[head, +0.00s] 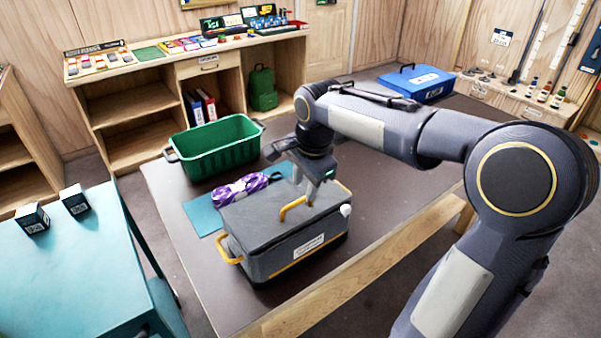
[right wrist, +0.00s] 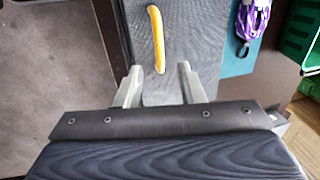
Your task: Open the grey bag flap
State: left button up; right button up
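The grey bag (head: 285,235) sits on the dark table with its flap (head: 262,212) lying closed on top. A yellow handle (head: 293,207) stands on the flap; it also shows in the right wrist view (right wrist: 156,38). My right gripper (head: 312,195) is over the far part of the bag top, beside the handle. Whether the fingers touch the flap is unclear. My left gripper is not in view.
A purple rope bundle (head: 240,188) lies on a teal mat (head: 203,217) close behind the bag. A green crate (head: 215,148) stands farther back, and a blue case (head: 418,83) at the far end. The table right of the bag is clear beneath my arm.

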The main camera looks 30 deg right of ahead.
aim_at(302, 199)
jog(key=f, duration=0.2)
jog(key=w+f, duration=0.1)
jog(key=f, duration=0.2)
grip_shut()
